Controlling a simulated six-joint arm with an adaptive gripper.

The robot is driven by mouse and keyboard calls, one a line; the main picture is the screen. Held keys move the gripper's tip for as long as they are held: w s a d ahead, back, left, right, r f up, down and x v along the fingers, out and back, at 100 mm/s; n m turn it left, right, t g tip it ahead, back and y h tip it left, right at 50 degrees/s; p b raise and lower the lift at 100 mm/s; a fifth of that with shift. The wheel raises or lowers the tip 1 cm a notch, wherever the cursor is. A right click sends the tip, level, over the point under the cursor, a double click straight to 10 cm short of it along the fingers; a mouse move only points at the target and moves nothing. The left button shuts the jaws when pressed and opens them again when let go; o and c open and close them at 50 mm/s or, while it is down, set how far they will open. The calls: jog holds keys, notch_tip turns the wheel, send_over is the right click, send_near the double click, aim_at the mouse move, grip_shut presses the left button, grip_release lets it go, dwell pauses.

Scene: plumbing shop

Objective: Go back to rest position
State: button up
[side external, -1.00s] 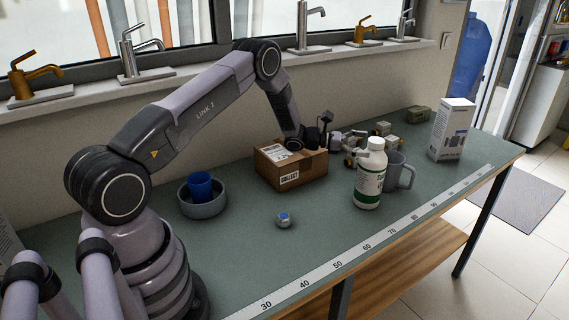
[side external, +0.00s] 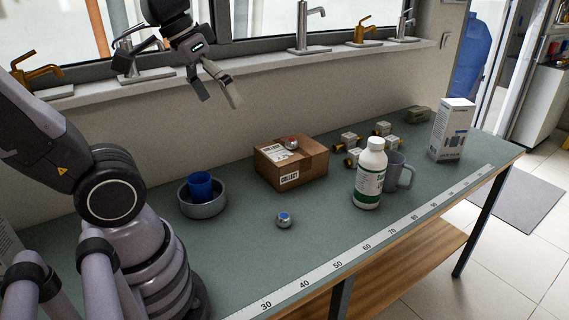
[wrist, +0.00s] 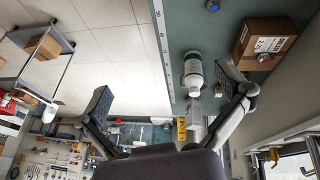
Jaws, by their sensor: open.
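My gripper (side external: 216,86) is open and empty in the side external view, raised high in front of the window sill, well above the bench and left of the cardboard box. In the wrist view my gripper (wrist: 172,98) shows its two fingers spread wide with nothing between them. The cardboard box (side external: 305,166) stands on the bench with a small red-topped metal part (side external: 292,143) on its top. The box also shows in the wrist view (wrist: 280,30).
A grey bowl (side external: 204,209) holds a blue cup (side external: 200,186). A blue-topped part (side external: 283,221) lies in front. A white bottle (side external: 369,175), a grey mug (side external: 399,172), several fittings (side external: 350,142) and a white carton (side external: 452,130) stand to the right. Taps line the sill (side external: 260,70).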

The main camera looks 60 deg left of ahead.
jog(key=shift+s+a+f+m+t+y, duration=0.1)
jog(key=shift+s+a+m+t+y, duration=0.25)
jog(key=shift+s+a, duration=0.3)
jog(key=shift+s+a+f+m+t+y, duration=0.1)
jog(key=shift+s+a+m+t+y, duration=0.25)
jog(key=shift+s, duration=0.35)
jog(key=shift+r, duration=0.1)
